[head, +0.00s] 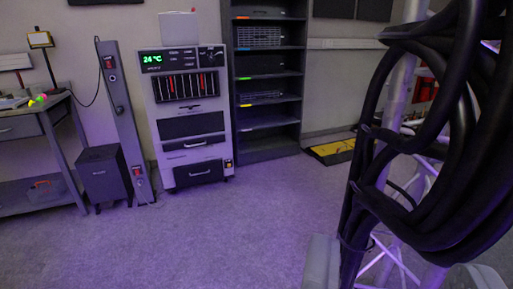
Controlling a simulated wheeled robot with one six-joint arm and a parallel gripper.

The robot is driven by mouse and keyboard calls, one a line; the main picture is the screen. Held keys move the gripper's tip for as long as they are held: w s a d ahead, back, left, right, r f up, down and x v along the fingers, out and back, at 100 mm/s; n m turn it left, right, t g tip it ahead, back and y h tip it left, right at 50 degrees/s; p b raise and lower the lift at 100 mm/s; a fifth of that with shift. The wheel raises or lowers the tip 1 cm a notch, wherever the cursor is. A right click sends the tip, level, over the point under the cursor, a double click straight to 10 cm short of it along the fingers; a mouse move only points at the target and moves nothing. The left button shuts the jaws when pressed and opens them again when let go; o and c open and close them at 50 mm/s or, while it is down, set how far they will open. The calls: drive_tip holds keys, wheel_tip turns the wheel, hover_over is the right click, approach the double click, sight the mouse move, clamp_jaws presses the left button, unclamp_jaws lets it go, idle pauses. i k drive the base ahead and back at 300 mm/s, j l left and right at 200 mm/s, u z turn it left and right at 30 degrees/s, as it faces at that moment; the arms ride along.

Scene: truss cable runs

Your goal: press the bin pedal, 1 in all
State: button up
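A dark grey box-shaped bin (103,176) stands on the floor at the left in the head view, between the workbench and a leaning grey post. Its lid looks shut. A pedal at its foot is too small and dark to make out. Two pale grey rounded shapes at the bottom right edge may be parts of my gripper, but I cannot tell. No fingertips show clearly, and nothing of mine is near the bin.
A truss with thick black cable loops (352,215) fills the right side, close to me. A grey cabinet (190,127) with a green display and a dark shelf rack (268,146) stand at the back. A workbench (52,150) is at the left. Open carpet (215,235) lies before the bin.

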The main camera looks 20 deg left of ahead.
sight(107, 204)
drive_tip(key=i+j+u, duration=0.3)
drive_tip(key=i+u, duration=0.15)
drive_tip(key=i+j+u, duration=0.1)
drive_tip(key=i+u, duration=0.4)
drive_tip(key=i+l+u, duration=0.15)
drive_tip(key=i+u, duration=0.3)
drive_tip(key=i, duration=0.15)
drive_tip(key=i+u, duration=0.3)
drive_tip(key=i, duration=0.2)
drive_tip(key=i+u, duration=0.35)
drive_tip(key=i, duration=0.2)
drive_tip(key=i+l+u, duration=0.3)
drive_tip(key=i, duration=0.2)
drive_tip(key=j, duration=0.1)
